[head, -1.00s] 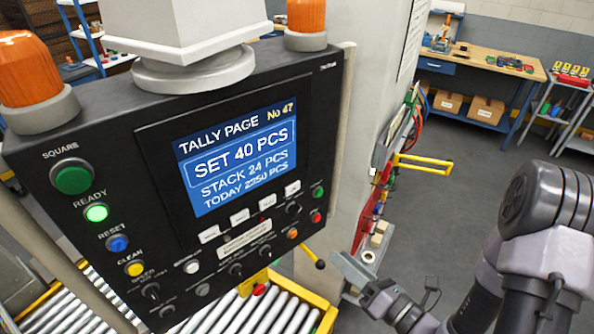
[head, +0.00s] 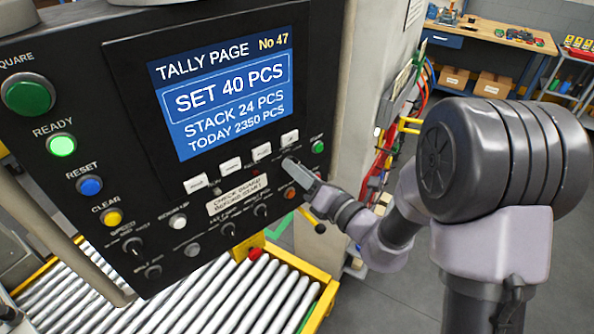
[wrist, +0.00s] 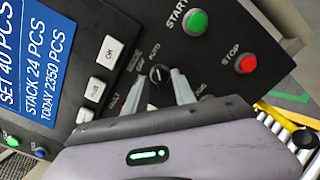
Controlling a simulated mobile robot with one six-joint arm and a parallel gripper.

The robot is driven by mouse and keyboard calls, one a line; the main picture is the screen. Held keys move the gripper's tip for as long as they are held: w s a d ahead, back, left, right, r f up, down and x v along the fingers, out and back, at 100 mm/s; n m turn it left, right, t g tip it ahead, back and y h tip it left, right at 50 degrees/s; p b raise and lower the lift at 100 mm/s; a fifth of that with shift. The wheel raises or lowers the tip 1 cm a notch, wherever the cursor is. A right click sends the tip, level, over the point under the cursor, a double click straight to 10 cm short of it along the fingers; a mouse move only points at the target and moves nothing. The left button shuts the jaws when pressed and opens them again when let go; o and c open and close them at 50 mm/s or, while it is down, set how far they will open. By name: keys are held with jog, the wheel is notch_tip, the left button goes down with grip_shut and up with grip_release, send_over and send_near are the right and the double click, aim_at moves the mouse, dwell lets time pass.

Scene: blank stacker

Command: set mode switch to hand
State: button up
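The mode switch is a small black rotary knob (wrist: 157,73) on the dark control panel, with small white lettering around it in the wrist view. A pale pointer line shows on the knob, pointing roughly toward the top of that view. My gripper (wrist: 160,80) is open, with one grey finger on each side of the knob. I cannot tell whether either finger touches it. In the head view my gripper (head: 298,170) is at the panel's lower right and covers the knob.
The green START button (wrist: 195,21) and red STOP button (wrist: 246,63) sit close by. The white OK key (wrist: 109,51) and the screen (head: 222,92) are on the other side. A roller conveyor (head: 235,300) runs beneath the panel.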

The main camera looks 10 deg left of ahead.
jog(key=shift+w+a, duration=0.3)
jog(key=shift+a, duration=0.05)
grip_shut()
